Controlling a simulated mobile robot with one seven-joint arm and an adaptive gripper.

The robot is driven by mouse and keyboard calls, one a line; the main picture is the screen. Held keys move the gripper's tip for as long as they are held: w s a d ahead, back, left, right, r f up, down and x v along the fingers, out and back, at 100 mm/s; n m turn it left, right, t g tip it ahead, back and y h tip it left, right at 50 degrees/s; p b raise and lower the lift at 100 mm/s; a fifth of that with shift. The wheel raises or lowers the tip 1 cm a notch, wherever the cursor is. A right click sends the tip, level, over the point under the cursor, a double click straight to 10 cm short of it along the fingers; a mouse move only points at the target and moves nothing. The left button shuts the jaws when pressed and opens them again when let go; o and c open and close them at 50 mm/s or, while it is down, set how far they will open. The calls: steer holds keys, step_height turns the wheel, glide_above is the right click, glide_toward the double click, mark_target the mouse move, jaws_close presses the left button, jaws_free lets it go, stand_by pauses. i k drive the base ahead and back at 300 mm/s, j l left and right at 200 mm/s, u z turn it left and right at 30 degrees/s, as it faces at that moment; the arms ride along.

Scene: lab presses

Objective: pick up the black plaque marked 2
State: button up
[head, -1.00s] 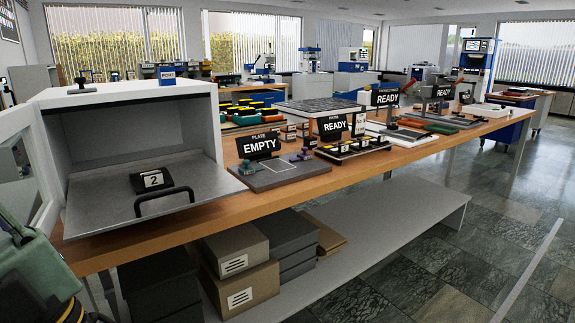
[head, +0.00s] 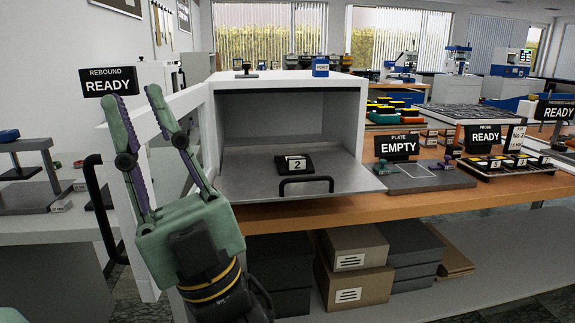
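The black plaque marked 2 (head: 295,165) lies on the grey pull-out tray (head: 245,180) of a white open-fronted cabinet (head: 220,102). A black handle (head: 306,182) stands at the tray's front edge. My gripper (head: 142,102) is at the left, pointing up, with its two green fingers spread apart and nothing between them. It is to the left of the plaque, well apart from it and in front of the cabinet's open white door.
The white door (head: 170,125) stands open beside my gripper. Right of the cabinet, a plate (head: 425,177) with a sign reading EMPTY and a rack of several black plaques (head: 505,163) stand on the wooden bench (head: 350,214). Boxes (head: 355,250) sit below. A READY sign (head: 108,82) is at left.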

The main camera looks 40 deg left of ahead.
mark_target(297, 164)
steer(key=i+l, duration=0.1)
steer(key=l, duration=0.25)
steer(key=i+l+u, duration=0.1)
steer(key=l+u, duration=0.15)
steer(key=l, duration=0.2)
steer(key=i+l+u, duration=0.1)
steer(key=l+u, duration=0.2)
steer(key=l, duration=0.2)
steer(key=i+j+u, duration=0.15)
steer(key=u, duration=0.95)
steer(key=i, duration=0.85)
